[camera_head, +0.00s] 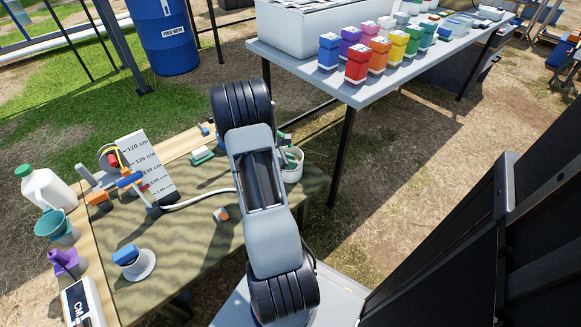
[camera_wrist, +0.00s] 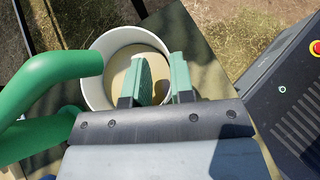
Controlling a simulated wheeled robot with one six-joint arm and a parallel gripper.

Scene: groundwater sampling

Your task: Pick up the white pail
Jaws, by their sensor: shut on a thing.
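The white pail (camera_wrist: 98,88) is seen from above in the wrist view, its round mouth open and its inside tan. In the head view the pail (camera_head: 293,166) shows partly behind my arm, near the right edge of the mat-covered table. My gripper (camera_wrist: 164,75) is shut on the pail's right wall, one green-padded finger inside and the other outside. In the head view only a bit of my gripper (camera_head: 284,139) shows past my arm. I cannot tell whether the pail's base touches the table.
A thick green curved object (camera_wrist: 45,75) lies close left of the pail in the wrist view. The low table (camera_head: 185,240) holds a marked board (camera_head: 150,165), a white jug (camera_head: 48,190) and a blue-topped white piece (camera_head: 135,262). A grey table (camera_head: 345,92) with coloured bottles stands behind.

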